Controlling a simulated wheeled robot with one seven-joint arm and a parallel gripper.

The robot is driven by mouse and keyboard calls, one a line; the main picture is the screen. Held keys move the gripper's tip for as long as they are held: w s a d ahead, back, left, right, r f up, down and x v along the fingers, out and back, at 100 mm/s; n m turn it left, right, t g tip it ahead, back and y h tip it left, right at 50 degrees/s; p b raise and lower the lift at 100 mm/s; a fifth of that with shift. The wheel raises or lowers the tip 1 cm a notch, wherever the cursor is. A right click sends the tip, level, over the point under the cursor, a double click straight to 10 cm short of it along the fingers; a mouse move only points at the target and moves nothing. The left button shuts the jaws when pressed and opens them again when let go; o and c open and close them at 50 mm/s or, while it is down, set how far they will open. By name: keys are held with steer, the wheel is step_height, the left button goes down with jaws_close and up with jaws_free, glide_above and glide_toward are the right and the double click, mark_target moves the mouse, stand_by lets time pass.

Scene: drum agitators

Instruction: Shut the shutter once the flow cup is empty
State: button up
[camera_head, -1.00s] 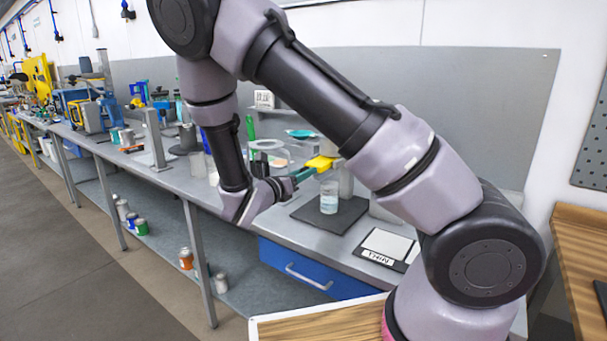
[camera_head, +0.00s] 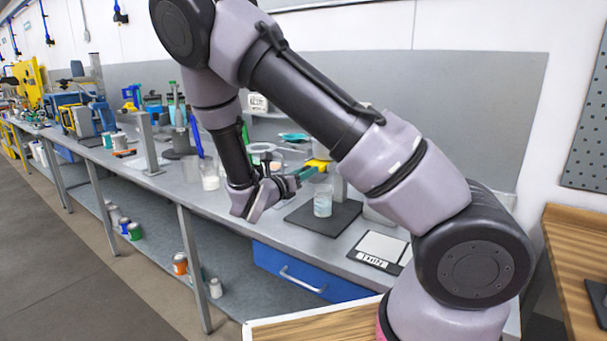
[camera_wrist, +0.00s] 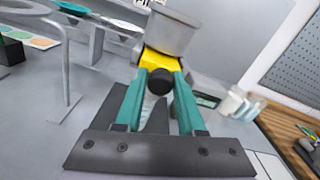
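The flow cup (camera_wrist: 172,30) is a grey metal cup at the top of the wrist view; its inside does not show, so I cannot see what it holds. A yellow shutter piece (camera_wrist: 160,60) with a round black knob (camera_wrist: 160,82) sits below it. My gripper (camera_wrist: 161,82) has its two teal fingers apart, one on each side of the knob; whether they press on it is unclear. In the head view my gripper (camera_head: 296,177) is at the yellow piece (camera_head: 318,164). A clear beaker (camera_head: 322,200) with pale contents stands below on a dark mat (camera_head: 300,217).
A labelled card (camera_head: 380,250) lies at the right front of the bench. Another beaker with white contents (camera_head: 209,178) stands left of my gripper. A ring stand (camera_wrist: 66,70) is at left in the wrist view. A wooden table (camera_head: 575,255) is at the right.

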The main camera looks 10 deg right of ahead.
steer(key=o, duration=0.3)
steer(key=shift+w+d, duration=0.1)
steer(key=shift+d, duration=0.05)
steer(key=v, duration=1.1)
